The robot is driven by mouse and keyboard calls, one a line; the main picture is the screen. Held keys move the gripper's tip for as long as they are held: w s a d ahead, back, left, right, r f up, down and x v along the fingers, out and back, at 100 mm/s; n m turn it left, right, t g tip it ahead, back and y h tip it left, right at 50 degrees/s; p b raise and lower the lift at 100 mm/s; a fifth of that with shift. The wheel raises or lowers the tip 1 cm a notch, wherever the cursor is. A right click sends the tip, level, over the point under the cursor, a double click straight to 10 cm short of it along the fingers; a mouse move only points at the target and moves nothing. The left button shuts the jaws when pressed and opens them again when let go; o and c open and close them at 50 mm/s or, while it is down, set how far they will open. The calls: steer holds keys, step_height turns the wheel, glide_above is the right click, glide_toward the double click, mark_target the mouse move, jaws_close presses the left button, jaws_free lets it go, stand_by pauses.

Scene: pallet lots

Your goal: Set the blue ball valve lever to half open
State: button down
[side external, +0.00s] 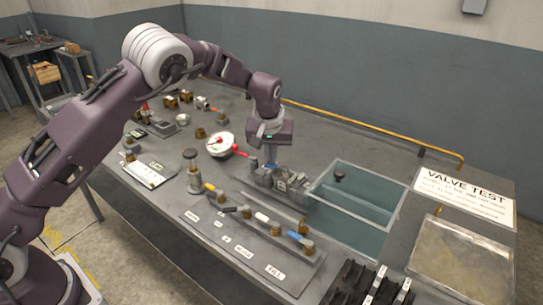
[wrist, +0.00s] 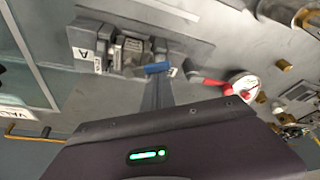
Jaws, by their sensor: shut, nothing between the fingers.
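A short blue lever (wrist: 157,68) shows in the wrist view on the grey valve fixture (wrist: 185,50), lying roughly crosswise in the picture just beyond my fingertips. My gripper (wrist: 158,100) is shut and empty, its fingers pointing at the lever; I cannot tell whether they touch it. In the side external view my gripper (side external: 271,156) is low over the fixture (side external: 282,181), and the blue lever is small and partly hidden there. Another blue handle (side external: 297,238) is on the front rack.
The front rack (side external: 205,224) holds several coloured handles over small labels. A water tank (side external: 370,197) stands right of the fixture, with a VALVE TEST sign (side external: 464,194) beyond it. Bare bench lies behind the fixture.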

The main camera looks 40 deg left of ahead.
stand_by(0.3)
steer(key=shift+w+d, duration=0.2)
steer(key=shift+w, duration=0.6)
